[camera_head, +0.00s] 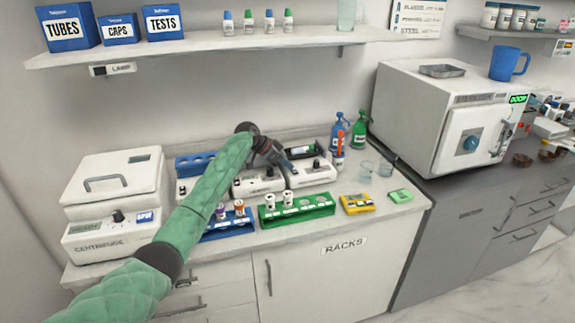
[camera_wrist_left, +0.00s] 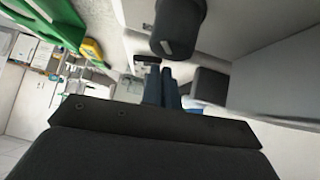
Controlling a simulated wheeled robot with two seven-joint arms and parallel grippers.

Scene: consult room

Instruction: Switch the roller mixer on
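Several small white bench devices stand in a row at the back of the counter. The right one (camera_head: 312,176), with a dark recessed top and a dark knob, looks like the roller mixer, but I cannot read a label. My left gripper (camera_head: 289,164) is over the gap between it and the middle white device (camera_head: 258,186). In the left wrist view the two bluish fingers (camera_wrist_left: 161,88) lie side by side, shut, with nothing seen between them. A dark round knob (camera_wrist_left: 178,30) and a dark block (camera_wrist_left: 209,88) are close to them. Contact cannot be told. My right gripper is out of view.
A green rack (camera_head: 297,210) and a blue rack (camera_head: 228,227) with tubes stand in front of the devices. A yellow box (camera_head: 357,204) lies to the right. Blue and green bottles (camera_head: 338,131) stand behind. A centrifuge (camera_head: 115,205) fills the left end.

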